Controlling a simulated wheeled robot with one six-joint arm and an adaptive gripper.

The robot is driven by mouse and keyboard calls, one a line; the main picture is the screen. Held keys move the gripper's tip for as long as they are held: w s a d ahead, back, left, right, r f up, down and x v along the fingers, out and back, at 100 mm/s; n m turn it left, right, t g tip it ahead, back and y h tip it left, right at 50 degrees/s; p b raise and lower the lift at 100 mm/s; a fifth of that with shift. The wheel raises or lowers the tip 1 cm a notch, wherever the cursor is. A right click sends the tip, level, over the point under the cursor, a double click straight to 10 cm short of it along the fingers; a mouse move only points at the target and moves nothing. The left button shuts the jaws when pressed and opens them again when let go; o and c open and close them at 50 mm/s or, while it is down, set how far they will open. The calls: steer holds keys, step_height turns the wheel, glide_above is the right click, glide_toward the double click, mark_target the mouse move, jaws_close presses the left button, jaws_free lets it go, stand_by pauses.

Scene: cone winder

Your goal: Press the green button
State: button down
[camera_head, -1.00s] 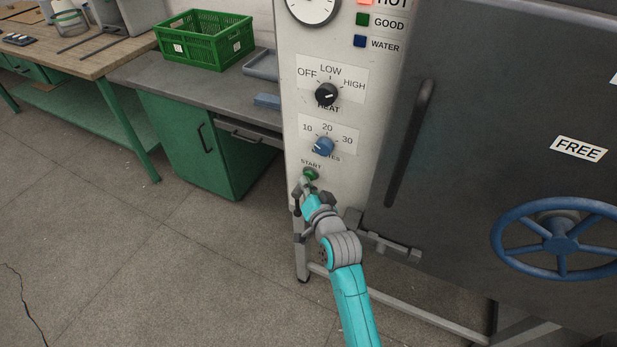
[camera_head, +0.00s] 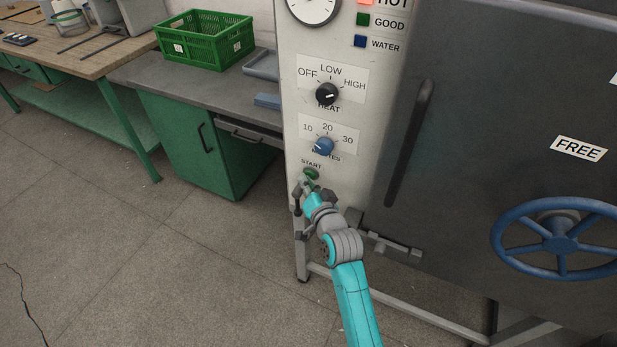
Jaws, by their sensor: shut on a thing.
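The green button (camera_head: 312,174) sits under the START label on the pale control panel. My gripper (camera_head: 307,182) is at the lower edge of the button, its fingers covering part of it. The fingers look shut on the button, though the exact contact is small and partly hidden. My turquoise arm reaches up to it from the bottom of the view.
Above the button are a blue minutes knob (camera_head: 323,146) and a black heat knob (camera_head: 326,94). A dark door with a blue handwheel (camera_head: 560,243) stands at right. A green cabinet (camera_head: 207,150) and a green crate (camera_head: 204,42) are at left. The floor at left is mostly clear.

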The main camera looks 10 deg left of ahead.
steer(key=shift+w+d+r, duration=0.1)
steer(key=shift+d+r, duration=0.05)
steer(key=shift+r, duration=0.25)
steer(key=shift+s, duration=0.2)
steer(key=s+a, duration=0.2)
steer(key=s, duration=0.4)
steer(key=shift+a+f, duration=0.15)
steer(key=shift+f, duration=0.05)
stand_by(0.7)
